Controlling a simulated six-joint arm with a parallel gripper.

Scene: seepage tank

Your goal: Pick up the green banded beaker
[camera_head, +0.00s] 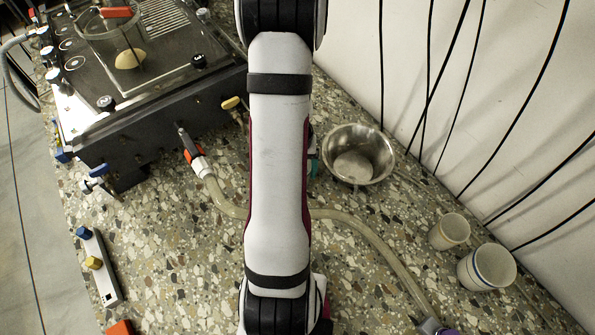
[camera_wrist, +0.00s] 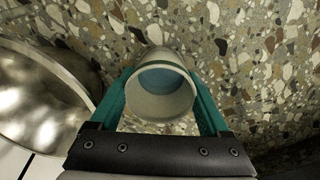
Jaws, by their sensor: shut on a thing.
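The green banded beaker (camera_wrist: 160,103) is a pale cup with a thin green band near its rim and a bluish inside. It shows in the wrist view between the teal fingers of my gripper (camera_wrist: 160,78), which are shut on its sides. I look down into its open mouth; I cannot tell whether its base touches the counter. In the head view my arm hides the beaker and nearly all of the gripper; only a teal sliver shows beside the arm.
A steel bowl (camera_head: 354,163) stands close to the right of my arm; it also shows in the wrist view (camera_wrist: 40,100). Two pale cups, a plain one (camera_head: 449,231) and a blue-banded one (camera_head: 480,272), stand farther right. A hose (camera_head: 365,232) crosses the speckled counter. A black apparatus (camera_head: 150,120) is at left.

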